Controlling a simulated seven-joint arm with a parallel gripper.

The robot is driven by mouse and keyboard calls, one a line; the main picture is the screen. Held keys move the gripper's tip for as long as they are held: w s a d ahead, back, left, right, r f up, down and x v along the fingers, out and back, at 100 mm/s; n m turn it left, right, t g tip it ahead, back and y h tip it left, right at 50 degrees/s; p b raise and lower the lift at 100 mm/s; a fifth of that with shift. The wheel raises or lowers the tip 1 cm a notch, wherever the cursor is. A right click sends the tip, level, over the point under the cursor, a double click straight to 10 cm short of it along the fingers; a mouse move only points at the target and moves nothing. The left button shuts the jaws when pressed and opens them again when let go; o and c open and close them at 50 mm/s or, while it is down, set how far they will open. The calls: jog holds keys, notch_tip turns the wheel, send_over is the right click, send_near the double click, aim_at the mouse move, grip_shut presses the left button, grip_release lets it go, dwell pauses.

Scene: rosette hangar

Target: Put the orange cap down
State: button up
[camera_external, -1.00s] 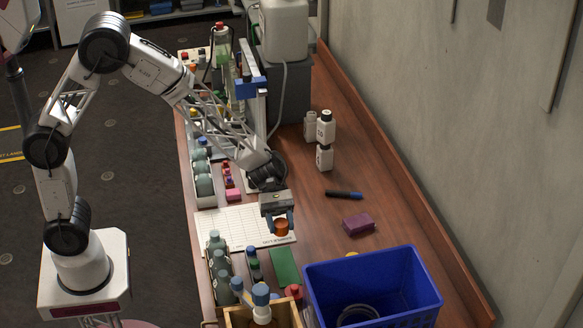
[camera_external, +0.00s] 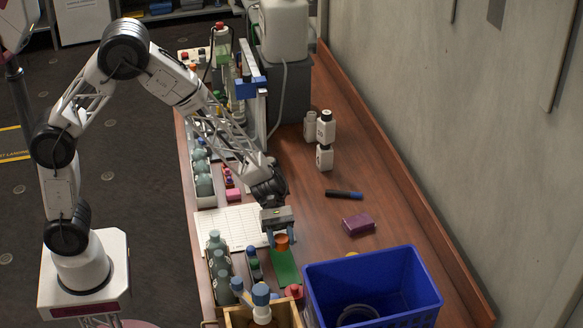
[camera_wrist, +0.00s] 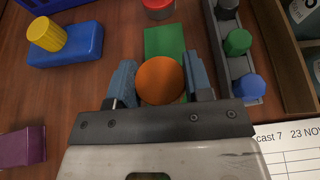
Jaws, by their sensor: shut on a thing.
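The orange cap (camera_external: 282,242) is round and sits between the two blue fingers of my gripper (camera_external: 281,240). In the wrist view the cap (camera_wrist: 161,80) shows from above, with a finger of my gripper (camera_wrist: 160,84) on each side. My gripper is shut on it. The cap is over the near end of a flat green pad (camera_external: 286,268), which also shows beyond it in the wrist view (camera_wrist: 165,40). I cannot tell whether the cap touches the pad or the table.
A blue bin (camera_external: 372,285) stands at the front right. A rack of capped bottles (camera_external: 218,270) and a printed sheet (camera_external: 228,228) lie left. A red cap (camera_wrist: 158,6) is beyond the pad. A purple block (camera_external: 358,224) and a marker (camera_external: 344,194) lie right, with bare wood around them.

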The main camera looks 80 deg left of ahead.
aim_at(281, 255)
jog(key=shift+f, duration=0.1)
jog(key=shift+f, duration=1.8)
jog(key=shift+f, duration=0.1)
jog(key=o, duration=0.9)
jog(key=shift+v, duration=6.05)
